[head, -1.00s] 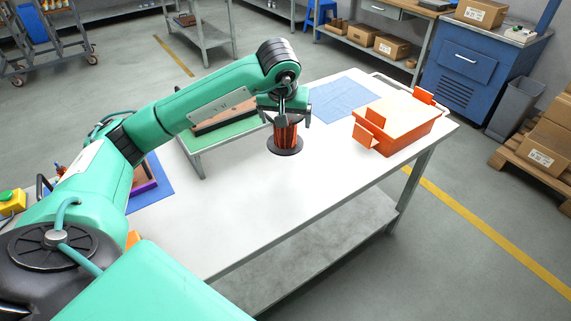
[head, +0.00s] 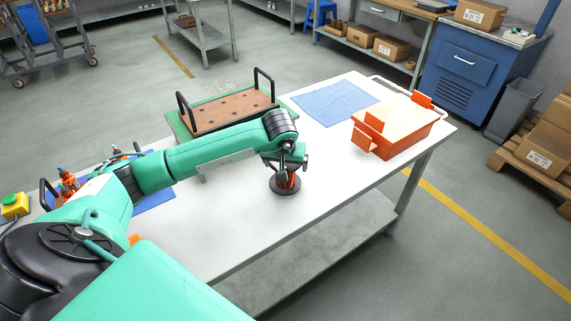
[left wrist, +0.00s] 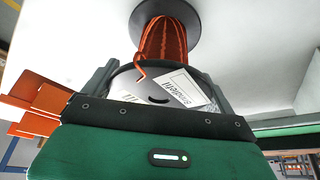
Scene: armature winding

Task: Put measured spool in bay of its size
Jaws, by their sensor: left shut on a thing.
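My left gripper (head: 287,163) is shut on the spool, a copper-wound reel (head: 292,181) with dark round flanges. It holds the spool roughly upright over the white table (head: 240,225), wide flange down. I cannot tell whether that flange touches the table. In the left wrist view the copper winding (left wrist: 163,42) runs to the far flange, and the near end with a white label lies between the fingers. An orange bin (head: 412,148) with upright orange tabs stands to the right; its bays cannot be made out. My right gripper is not in view.
A brown board (head: 229,108) with holes and black handles sits on a green-topped stand behind my left arm. A blue cloth (head: 335,102) lies flat at the back. The table between spool and bin is clear.

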